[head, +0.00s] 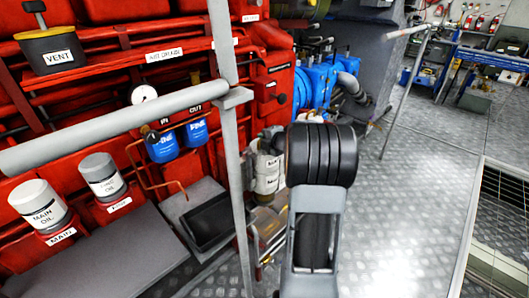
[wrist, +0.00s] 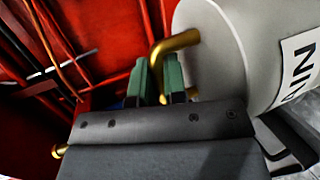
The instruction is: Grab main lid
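A pale grey-white cylinder (wrist: 245,50) with a label of which "AIN" shows fills the upper right of the wrist view. A bent brass rod (wrist: 180,42) stands out from its left side and turns down. My gripper (wrist: 160,85) has its two green fingers on either side of the rod's lower part. Whether they press on it cannot be told. In the head view, a white "MAIN OIL" canister (head: 40,207) stands at the far left. White cylinders (head: 267,175) show beside my arm. My gripper is hidden there. Which part is the main lid is unclear.
A grey rail (head: 110,128) and an upright post (head: 233,150) stand between me and the red engine (head: 95,95). A second oil canister (head: 103,176) and blue filters (head: 180,142) are nearby. The metal floor (head: 410,190) at right is clear.

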